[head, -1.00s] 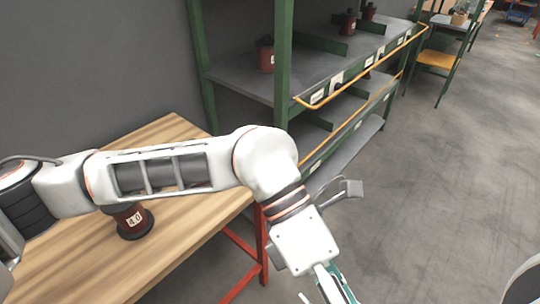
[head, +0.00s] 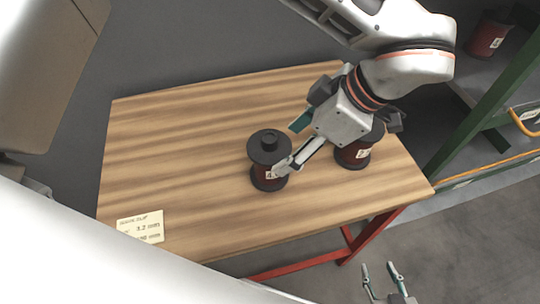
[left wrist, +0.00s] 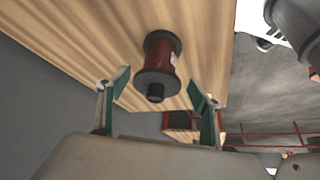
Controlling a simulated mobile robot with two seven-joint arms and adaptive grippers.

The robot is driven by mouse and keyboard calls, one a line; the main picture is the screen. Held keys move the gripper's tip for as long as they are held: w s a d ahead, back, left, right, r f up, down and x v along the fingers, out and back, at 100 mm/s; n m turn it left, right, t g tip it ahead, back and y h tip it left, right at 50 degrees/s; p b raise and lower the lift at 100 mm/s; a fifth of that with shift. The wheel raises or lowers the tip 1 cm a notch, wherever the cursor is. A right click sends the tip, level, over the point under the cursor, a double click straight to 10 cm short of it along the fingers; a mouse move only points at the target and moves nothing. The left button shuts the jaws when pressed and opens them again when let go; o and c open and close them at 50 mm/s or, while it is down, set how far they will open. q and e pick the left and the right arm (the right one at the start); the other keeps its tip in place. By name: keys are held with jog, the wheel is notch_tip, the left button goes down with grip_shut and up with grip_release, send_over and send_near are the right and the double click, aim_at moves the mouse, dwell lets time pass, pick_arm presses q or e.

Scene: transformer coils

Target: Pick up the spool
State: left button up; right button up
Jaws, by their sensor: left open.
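A dark red spool (head: 267,176) with black flanges and a top knob stands upright near the middle of the wooden table. My left gripper (head: 292,146) is open beside its right side, one finger near its label. A second similar spool (head: 352,156) stands to the right, partly hidden behind my left gripper. In the left wrist view, a spool (left wrist: 160,60) lies ahead between the two spread fingers of my left gripper (left wrist: 158,86), its knob towards the camera; I see no contact there. My right gripper (head: 384,278) is open and empty at the bottom, off the table.
The wooden table (head: 180,150) is mostly clear on its left. A paper note (head: 140,228) lies at its front left corner. A green-framed shelf (head: 495,110) stands to the right with another spool (head: 487,38) on it. Grey floor is in front.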

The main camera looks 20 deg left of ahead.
pick_arm(q)
jog(key=x, duration=0.9)
jog(key=shift+f+b, duration=0.1)
jog(key=shift+b, duration=0.3)
jog(key=c, duration=1.4)
